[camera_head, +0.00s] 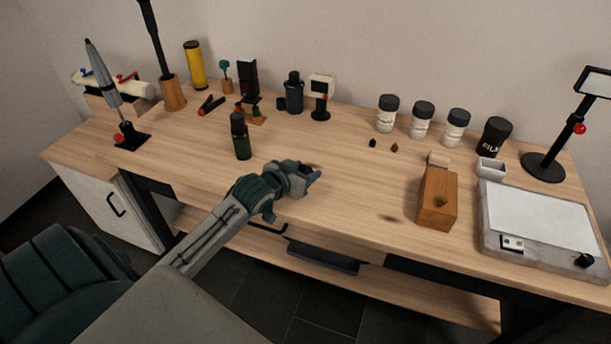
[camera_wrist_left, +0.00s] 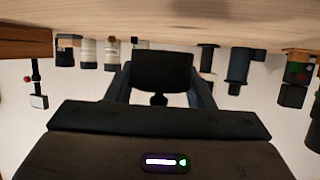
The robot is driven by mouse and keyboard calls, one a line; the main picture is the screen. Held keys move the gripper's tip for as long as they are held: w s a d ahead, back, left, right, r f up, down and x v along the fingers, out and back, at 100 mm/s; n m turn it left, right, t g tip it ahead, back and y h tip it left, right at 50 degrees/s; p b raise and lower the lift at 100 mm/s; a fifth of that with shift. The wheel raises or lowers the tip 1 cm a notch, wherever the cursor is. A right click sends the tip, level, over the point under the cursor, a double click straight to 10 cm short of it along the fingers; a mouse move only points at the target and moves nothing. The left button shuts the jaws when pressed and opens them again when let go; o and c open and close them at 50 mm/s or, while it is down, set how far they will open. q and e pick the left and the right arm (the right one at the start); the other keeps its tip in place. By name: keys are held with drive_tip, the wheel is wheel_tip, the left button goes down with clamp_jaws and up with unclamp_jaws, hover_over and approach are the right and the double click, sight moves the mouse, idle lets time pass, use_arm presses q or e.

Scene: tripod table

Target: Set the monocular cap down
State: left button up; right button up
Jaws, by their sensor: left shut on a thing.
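My left gripper (camera_head: 314,176) reaches over the front middle of the table, its tips pointing right. In the left wrist view the gripper (camera_wrist_left: 160,88) is shut on a black, blocky piece, taken to be the monocular cap (camera_wrist_left: 160,70), which sits between the two fingers. In the head view the cap is hard to make out against the dark gripper. A dark green upright cylinder (camera_head: 241,137), possibly the monocular, stands on the table left of the gripper. I cannot tell how far the cap is above the wood. My right gripper is not in view.
A wooden block (camera_head: 437,198) and a grey-white board (camera_head: 540,225) stand on the right. Several jars (camera_head: 421,119) line the back. The wood (camera_head: 345,170) between gripper and block is mostly clear.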

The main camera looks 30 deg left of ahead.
use_arm(q)
drive_tip(key=shift+w+a+f, duration=0.15)
drive_tip(key=shift+w+a, duration=0.05)
drive_tip(key=shift+w, duration=0.55)
wheel_tip(320, 180, down, 3)
drive_tip(key=shift+r, duration=0.15)
drive_tip(key=shift+f, duration=0.55)
drive_tip(key=o, duration=0.8)
drive_tip(key=shift+o, duration=0.7)
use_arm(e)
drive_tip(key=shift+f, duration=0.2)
use_arm(q)
drive_tip(key=shift+r, duration=0.15)
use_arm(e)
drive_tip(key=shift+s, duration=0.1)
